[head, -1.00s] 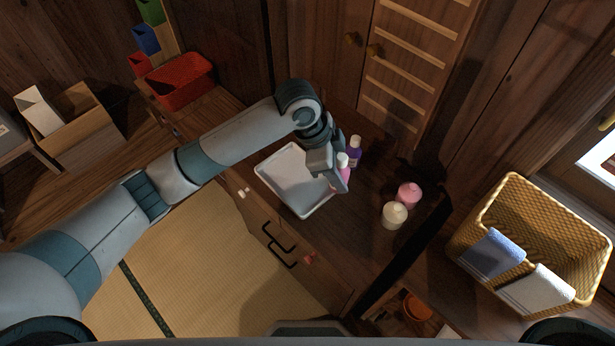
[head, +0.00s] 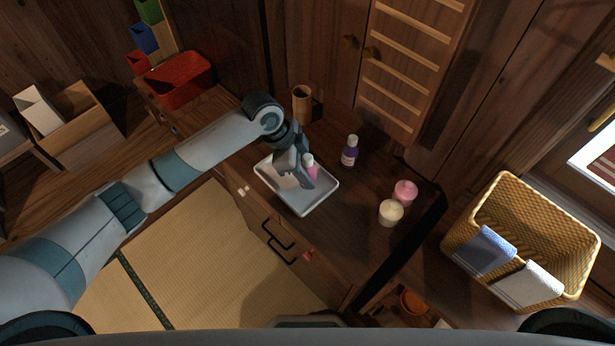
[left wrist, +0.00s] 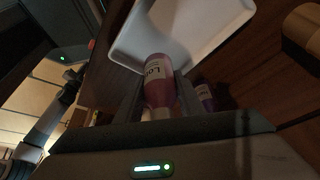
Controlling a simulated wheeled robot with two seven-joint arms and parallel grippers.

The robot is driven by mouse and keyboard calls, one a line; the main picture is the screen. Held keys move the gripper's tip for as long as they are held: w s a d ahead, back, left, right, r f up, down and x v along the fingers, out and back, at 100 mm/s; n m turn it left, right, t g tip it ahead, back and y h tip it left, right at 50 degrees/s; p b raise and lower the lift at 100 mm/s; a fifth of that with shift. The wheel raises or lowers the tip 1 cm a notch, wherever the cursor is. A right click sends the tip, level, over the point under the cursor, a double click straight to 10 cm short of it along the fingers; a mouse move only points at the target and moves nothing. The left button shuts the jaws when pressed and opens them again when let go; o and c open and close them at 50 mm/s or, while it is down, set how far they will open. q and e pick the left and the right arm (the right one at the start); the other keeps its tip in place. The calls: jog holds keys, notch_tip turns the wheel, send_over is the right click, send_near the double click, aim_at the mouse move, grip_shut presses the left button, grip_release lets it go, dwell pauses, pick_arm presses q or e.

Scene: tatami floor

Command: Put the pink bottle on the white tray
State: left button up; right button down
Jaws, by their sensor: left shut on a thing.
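The pink bottle (head: 311,171) has a white cap and is gripped in my left gripper (head: 304,177). In the head view it is over the right part of the white tray (head: 318,203). The left wrist view shows the labelled pink bottle (left wrist: 158,82) between the fingers, in front of the white tray (left wrist: 180,28). I cannot tell whether the bottle touches the tray. The tray lies on the dark cabinet top. No right gripper shows.
A purple bottle (head: 349,152) stands right of the tray. A pink candle (head: 405,192) and a cream candle (head: 390,212) stand farther right. A wooden cup (head: 302,103) stands behind. A wicker basket (head: 572,222) with towels is at the far right.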

pick_arm(q)
notch_tip(320, 180, down, 3)
jog(key=shift+r+p, duration=0.1)
jog(key=shift+p, duration=0.35)
jog(key=shift+f, duration=0.2)
jog(key=shift+f, duration=0.15)
jog(key=o, duration=1.2)
jog(key=shift+c, duration=0.2)
jog(key=b+v, duration=0.2)
jog(key=v, duration=1)
